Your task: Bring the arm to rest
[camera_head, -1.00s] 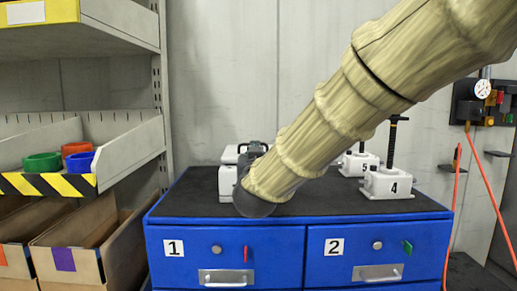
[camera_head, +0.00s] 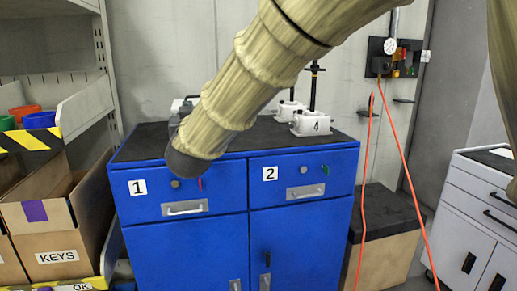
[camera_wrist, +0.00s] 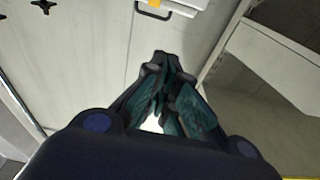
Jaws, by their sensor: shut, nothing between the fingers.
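My arm, in a tan wrinkled sleeve, crosses the head view from the upper right down to the front of the blue cabinet (camera_head: 230,223). My gripper (camera_wrist: 163,64) shows in the wrist view with its dark fingers shut together and nothing between them. In the head view my gripper is mostly hidden behind the arm's end. A white screw jack marked 4 (camera_head: 312,123) stands upright on the cabinet's black top, right of the arm. A second white jack (camera_head: 287,109) stands just behind it, partly hidden by the arm.
A shelf rack at left holds red (camera_head: 25,110) and blue (camera_head: 39,120) bins above a KEYS box (camera_head: 57,257). Orange hoses (camera_head: 404,170) hang from a wall panel at right. A white drawer cabinet (camera_head: 480,205) stands at far right, a black-topped box (camera_head: 386,215) between.

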